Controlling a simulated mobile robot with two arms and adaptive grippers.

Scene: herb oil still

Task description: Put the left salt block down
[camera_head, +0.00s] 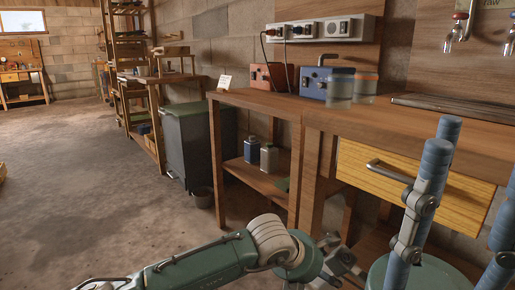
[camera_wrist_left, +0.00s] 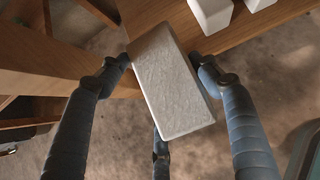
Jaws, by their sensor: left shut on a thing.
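The salt block (camera_wrist_left: 172,85) is a pale, rough, oblong block in the left wrist view. My left gripper (camera_wrist_left: 163,64) is shut on it, with a blue-grey finger on each side and a third finger partly hidden below it. The block overlaps the edge of a wooden surface (camera_wrist_left: 60,72) in this view; I cannot tell whether it touches the wood. In the head view my left wrist shows at the bottom, but the block is not visible. My right gripper (camera_head: 480,155) is open and empty, its fingers upright and wide apart at the right.
Two more white blocks (camera_wrist_left: 211,12) (camera_wrist_left: 260,3) show at the wrist view's top edge. In the head view, a wooden bench (camera_head: 270,103) has a yellow drawer (camera_head: 400,185) and a lower shelf with containers (camera_head: 252,150).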

